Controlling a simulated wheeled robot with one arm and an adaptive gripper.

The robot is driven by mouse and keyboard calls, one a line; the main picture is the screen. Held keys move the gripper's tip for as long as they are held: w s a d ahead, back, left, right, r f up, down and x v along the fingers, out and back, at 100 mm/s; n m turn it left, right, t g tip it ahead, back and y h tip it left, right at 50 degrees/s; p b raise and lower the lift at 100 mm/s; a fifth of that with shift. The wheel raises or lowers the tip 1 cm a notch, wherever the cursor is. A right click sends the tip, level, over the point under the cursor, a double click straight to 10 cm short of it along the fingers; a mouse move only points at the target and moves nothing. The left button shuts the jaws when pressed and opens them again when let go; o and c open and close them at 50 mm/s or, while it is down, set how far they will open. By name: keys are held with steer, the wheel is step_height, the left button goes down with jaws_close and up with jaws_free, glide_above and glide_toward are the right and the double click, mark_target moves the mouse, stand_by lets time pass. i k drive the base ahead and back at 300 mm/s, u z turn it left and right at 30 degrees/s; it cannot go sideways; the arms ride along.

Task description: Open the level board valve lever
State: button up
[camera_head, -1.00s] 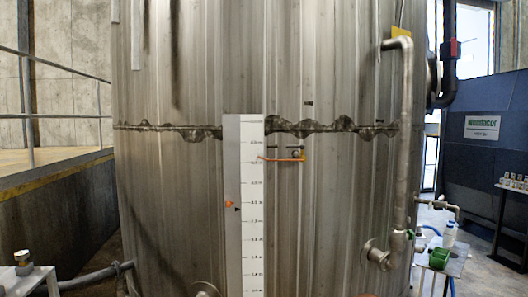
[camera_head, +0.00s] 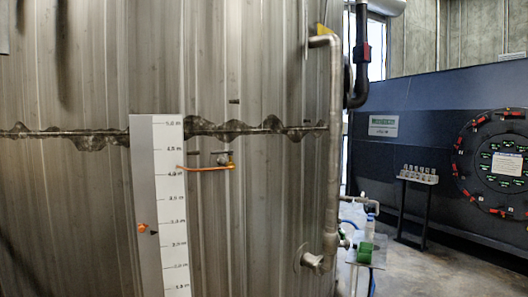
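The white level board (camera_head: 158,220) with a metre scale stands upright against the large metal tank (camera_head: 265,230). An orange lever (camera_head: 205,168) lies roughly level just right of the board's upper part, with a small valve fitting (camera_head: 224,158) at its right end. An orange pointer (camera_head: 142,228) and a small dark marker sit on the board's lower half. My gripper is not in view.
A vertical pipe (camera_head: 331,150) runs down the tank's right side to a flange. A small table with a green container (camera_head: 366,252) stands right of it. A dark blue machine (camera_head: 420,130) with a round panel (camera_head: 500,160) and a stand of bottles (camera_head: 420,172) are further right. Floor there is open.

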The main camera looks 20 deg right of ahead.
mark_target(230, 153)
steer(key=z, duration=0.2)
steer(key=i, duration=0.75)
steer(key=u, duration=0.8)
steer(key=i, duration=0.7)
steer(key=u, duration=0.75)
